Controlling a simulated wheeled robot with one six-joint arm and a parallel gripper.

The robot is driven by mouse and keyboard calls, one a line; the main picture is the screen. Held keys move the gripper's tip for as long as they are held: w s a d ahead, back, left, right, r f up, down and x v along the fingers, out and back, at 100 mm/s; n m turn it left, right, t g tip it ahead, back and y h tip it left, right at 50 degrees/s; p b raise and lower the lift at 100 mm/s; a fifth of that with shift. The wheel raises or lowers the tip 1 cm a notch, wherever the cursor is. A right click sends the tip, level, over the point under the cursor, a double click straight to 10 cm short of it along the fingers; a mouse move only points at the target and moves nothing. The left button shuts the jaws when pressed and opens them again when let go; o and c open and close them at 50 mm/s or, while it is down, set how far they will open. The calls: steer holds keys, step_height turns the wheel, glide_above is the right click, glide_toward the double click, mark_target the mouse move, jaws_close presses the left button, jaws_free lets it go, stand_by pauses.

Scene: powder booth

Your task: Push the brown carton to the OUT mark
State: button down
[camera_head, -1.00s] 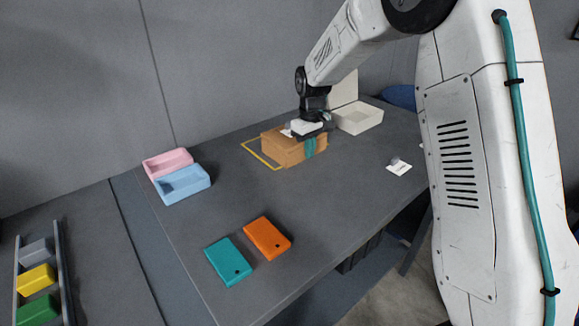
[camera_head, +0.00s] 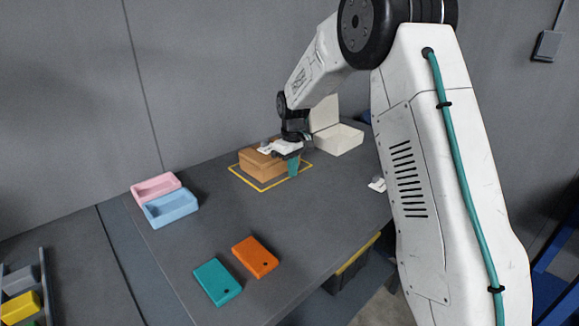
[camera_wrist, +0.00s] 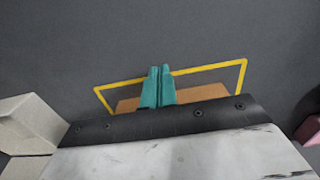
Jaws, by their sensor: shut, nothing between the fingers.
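The brown carton (camera_head: 258,165) sits on the grey table inside a yellow outline (camera_head: 262,190). The outline shows along its left, near and right sides; I cannot read any OUT lettering. My gripper (camera_head: 293,168) is low, at the carton's right side, with its teal fingers shut and empty. Whether they touch the carton I cannot tell. In the wrist view the shut fingers (camera_wrist: 158,85) stand in front of the carton (camera_wrist: 205,93), mostly hidden by my gripper body, with the yellow outline (camera_wrist: 243,75) around it.
A white open box (camera_head: 340,140) stands just right of the outline. Pink (camera_head: 157,187) and blue (camera_head: 171,208) trays stand at the left. Teal (camera_head: 217,282) and orange (camera_head: 255,257) blocks lie in front. The table between them and the outline is clear.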

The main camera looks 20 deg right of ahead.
steer(key=r, duration=0.2)
steer(key=a+r, duration=0.1)
steer(key=r, duration=0.1)
steer(key=shift+s, duration=0.2)
step_height(320, 180, up, 6)
steer(key=shift+d, duration=0.4)
steer(key=s+a+r+m, duration=0.1)
steer(key=s+r, duration=0.1)
steer(key=s, duration=1.2)
steer(key=s+a+r+m, duration=0.1)
steer(key=s+a, duration=0.1)
steer(key=s, duration=1.3)
steer(key=s+a+r+m+t, duration=0.1)
steer(key=s+r+m, duration=0.1)
steer(key=s, duration=1.3)
steer(key=shift+a+r, duration=0.3)
steer(key=shift+s, duration=0.1)
